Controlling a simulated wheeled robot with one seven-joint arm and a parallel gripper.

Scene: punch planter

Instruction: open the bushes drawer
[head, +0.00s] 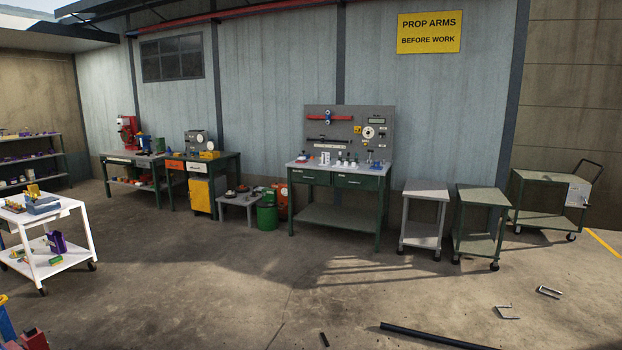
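A green workbench (317,196) with a pegboard back stands against the grey wall, right of centre. It has two dark green drawers side by side under its top: a left drawer (311,178) and a right drawer (356,182). Both look shut. Each has a small label, too small to read surely, so I cannot tell which is the bushes drawer. Another bench further left has an orange drawer front (175,166) and a pale one (199,168); these also look shut. My gripper is not in view.
Trolleys stand right of the bench: a grey one (424,192), a green one (480,196) and one with a handle (545,178). A white trolley (50,264) is at left. A dark bar (435,336) and metal brackets (507,311) lie on the floor. The middle floor is clear.

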